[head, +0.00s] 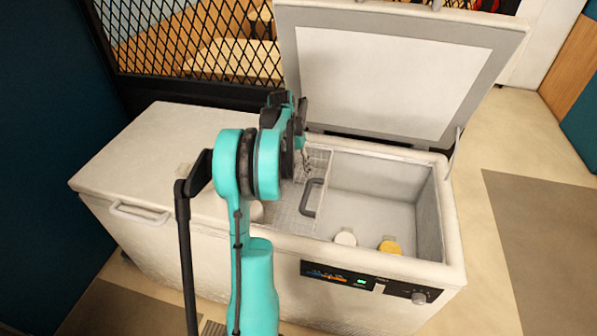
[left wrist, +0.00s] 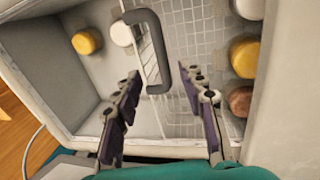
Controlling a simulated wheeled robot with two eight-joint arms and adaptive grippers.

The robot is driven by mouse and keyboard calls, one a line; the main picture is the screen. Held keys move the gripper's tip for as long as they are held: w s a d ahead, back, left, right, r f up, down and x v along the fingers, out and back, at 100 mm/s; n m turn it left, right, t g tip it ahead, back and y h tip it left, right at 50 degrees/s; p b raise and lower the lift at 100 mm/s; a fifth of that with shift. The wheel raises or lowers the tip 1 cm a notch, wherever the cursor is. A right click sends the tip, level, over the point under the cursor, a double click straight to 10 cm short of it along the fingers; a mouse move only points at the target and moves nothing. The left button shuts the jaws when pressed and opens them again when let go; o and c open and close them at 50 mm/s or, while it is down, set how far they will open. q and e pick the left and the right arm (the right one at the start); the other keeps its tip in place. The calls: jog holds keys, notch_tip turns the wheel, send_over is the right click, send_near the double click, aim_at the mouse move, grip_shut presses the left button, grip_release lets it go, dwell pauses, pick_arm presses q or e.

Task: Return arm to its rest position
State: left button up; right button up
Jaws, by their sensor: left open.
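My left arm reaches up over the chest freezer (head: 372,262) in the head view, with its left gripper (head: 300,135) above the wire basket (head: 318,160). I cannot tell the exact gap between fingers and handle. My right gripper is in neither view.
A white-lidded jar (head: 345,237) and a yellow-lidded jar (head: 390,247) stand on the freezer floor. Several jars, including a brown one (left wrist: 239,101), sit at the right in the wrist view. The right lid (head: 385,75) is raised; the left lid (head: 150,150) is closed.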

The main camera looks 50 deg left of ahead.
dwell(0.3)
pick_arm(q)
jog(key=d+r+m+t+y, duration=0.1)
jog(key=d+r, duration=0.3)
jog(key=d, duration=0.6)
jog(key=d+r+m+t+y, duration=0.15)
jog(key=d+r, duration=0.25)
jog(key=d, duration=0.6)
jog(key=s+d+m+t, duration=0.1)
jog(key=s+d+m, duration=0.1)
jog(key=s+d, duration=0.3)
jog(key=s+d+f+m+t, duration=0.1)
jog(key=s+d, duration=0.5)
jog(key=d, duration=0.7)
jog(key=shift+s+d+f+m+t+h, duration=0.25)
jog(key=shift+s+m+t+h, duration=0.1)
jog(key=shift+m+t, duration=0.35)
